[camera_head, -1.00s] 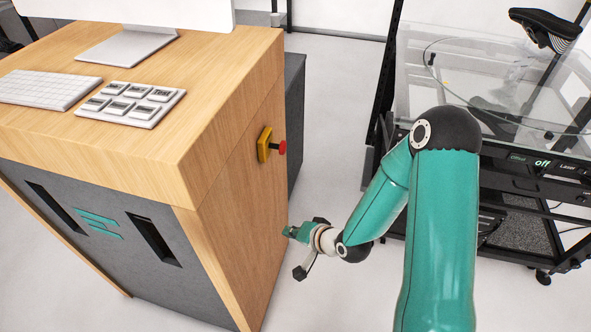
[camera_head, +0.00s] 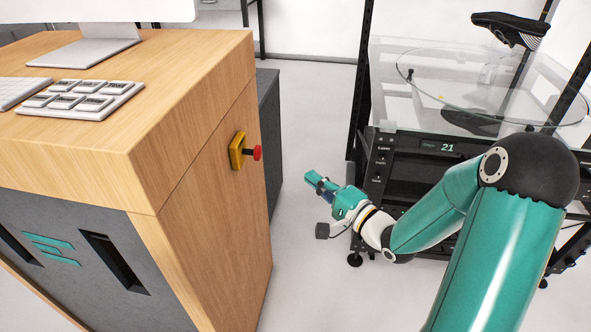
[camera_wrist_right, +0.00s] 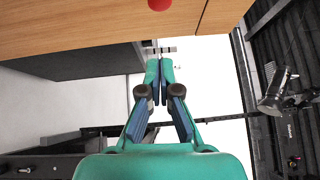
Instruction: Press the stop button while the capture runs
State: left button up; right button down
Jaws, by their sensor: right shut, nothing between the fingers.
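The stop button is a red knob (camera_head: 257,153) on a yellow plate (camera_head: 238,151) fixed to the side of the wooden desk. It also shows as a red disc at the top edge of the right wrist view (camera_wrist_right: 159,4). My right gripper (camera_head: 312,178) is shut and empty, right of the button and a little lower in the head view, clearly apart from it. Its closed green fingertips show in the right wrist view (camera_wrist_right: 160,68). The turntable rig's display (camera_head: 445,147) reads 21. My left gripper is not in view.
The desk (camera_head: 215,190) carries a keypad (camera_head: 82,98), a keyboard and a monitor stand. The rig's clear turntable (camera_head: 440,75), with a dark shoe (camera_head: 510,28) above it, stands at the right. Pale floor (camera_head: 315,110) lies open between desk and rig.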

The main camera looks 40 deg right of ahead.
jog(key=p, duration=0.1)
send_near(252, 153)
jog(key=w+d, duration=0.3)
jog(key=d, duration=0.2)
jog(key=w+a, duration=0.2)
jog(key=w, duration=0.1)
jog(key=shift+a+f+p, duration=0.15)
jog(key=shift+a+p, duration=0.15)
jog(key=shift+p, duration=0.05)
